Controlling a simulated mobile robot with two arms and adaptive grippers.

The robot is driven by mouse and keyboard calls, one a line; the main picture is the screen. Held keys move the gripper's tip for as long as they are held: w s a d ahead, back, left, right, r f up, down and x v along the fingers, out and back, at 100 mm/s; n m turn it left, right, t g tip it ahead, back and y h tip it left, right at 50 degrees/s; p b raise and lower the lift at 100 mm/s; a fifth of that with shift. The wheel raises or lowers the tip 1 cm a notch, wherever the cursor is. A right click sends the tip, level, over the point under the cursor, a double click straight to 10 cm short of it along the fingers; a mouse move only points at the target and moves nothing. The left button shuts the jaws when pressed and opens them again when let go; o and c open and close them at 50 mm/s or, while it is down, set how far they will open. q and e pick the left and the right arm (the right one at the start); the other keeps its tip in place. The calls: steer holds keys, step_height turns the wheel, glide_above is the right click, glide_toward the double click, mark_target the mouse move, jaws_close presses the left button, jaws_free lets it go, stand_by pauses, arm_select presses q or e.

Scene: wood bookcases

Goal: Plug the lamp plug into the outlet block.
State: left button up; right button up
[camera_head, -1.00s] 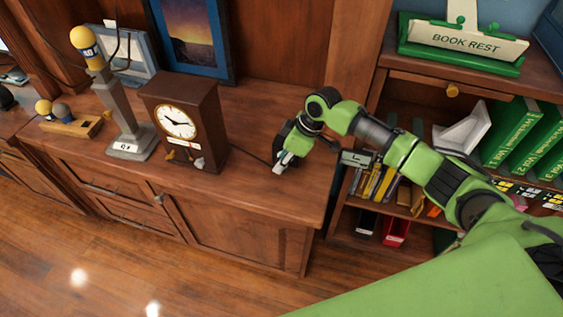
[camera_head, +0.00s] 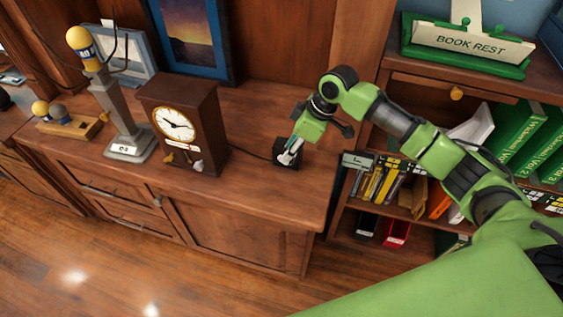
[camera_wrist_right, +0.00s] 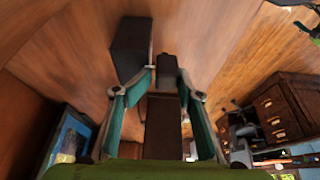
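My right gripper (camera_head: 291,153) points down at a small black block (camera_head: 285,161) on the desk. A thin dark cord (camera_head: 252,153) runs from behind the clock to this block. In the right wrist view the teal fingers (camera_wrist_right: 166,75) stand at either side of a small dark block (camera_wrist_right: 167,68). Whether they press on it is unclear. A larger dark box (camera_wrist_right: 130,50) lies close beyond the left finger. I cannot tell plug from outlet block; no sockets or prongs show. The grey lamp (camera_head: 118,115) stands left of the clock. My left gripper is out of view.
The brown clock (camera_head: 190,110) stands on the desk (camera_head: 245,190) left of my gripper. A framed picture (camera_head: 192,40) leans behind. The bookcase (camera_head: 340,215) with books and the book rest (camera_head: 465,45) is to the right. The desk front is clear.

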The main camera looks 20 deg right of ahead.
steer(key=s+v, duration=0.1)
steer(key=v, duration=0.5)
steer(key=shift+s+a, duration=0.15)
steer(key=shift+s, duration=0.1)
